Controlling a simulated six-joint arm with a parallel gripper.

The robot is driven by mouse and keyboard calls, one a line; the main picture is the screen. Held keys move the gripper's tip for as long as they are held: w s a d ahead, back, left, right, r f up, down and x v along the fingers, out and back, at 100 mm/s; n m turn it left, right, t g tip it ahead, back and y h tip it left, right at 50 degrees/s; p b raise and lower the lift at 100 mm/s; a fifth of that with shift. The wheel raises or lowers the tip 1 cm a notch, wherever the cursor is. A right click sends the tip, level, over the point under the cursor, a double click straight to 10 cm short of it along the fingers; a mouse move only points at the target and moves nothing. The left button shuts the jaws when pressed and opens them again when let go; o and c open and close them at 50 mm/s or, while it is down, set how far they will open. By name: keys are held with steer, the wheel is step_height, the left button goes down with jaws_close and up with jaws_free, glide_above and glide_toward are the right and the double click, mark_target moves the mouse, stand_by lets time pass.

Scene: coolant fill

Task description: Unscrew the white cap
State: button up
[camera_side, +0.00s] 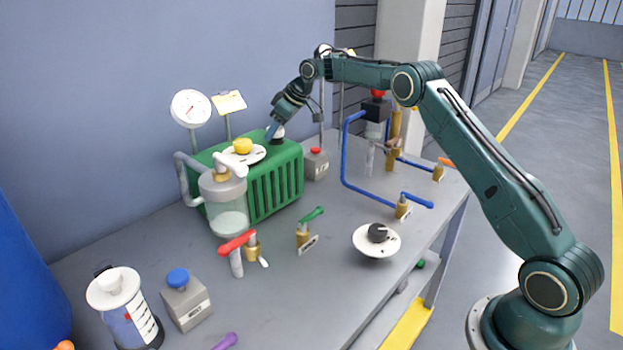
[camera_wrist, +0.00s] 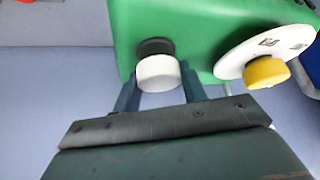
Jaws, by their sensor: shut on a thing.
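The white cap (camera_wrist: 158,73) sits at the black neck (camera_wrist: 155,47) on the green ribbed housing (camera_side: 273,184). In the wrist view my gripper (camera_wrist: 160,76) has one blue finger on each side of the cap, shut on it. In the side view my gripper (camera_side: 273,131) reaches down at a slant to the top of the housing, at its back right. The cap is mostly hidden there by the fingers. I cannot tell how far the cap is turned.
A yellow knob (camera_side: 242,146) on a white dial stands beside the cap on the housing. A clear reservoir (camera_side: 227,207) with pipes is in front. A grey box with a red button (camera_side: 316,163) and blue pipework (camera_side: 347,155) stand to the right.

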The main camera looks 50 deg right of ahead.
stand_by(0.3)
steer(key=o, duration=1.2)
steer(key=v, duration=1.4)
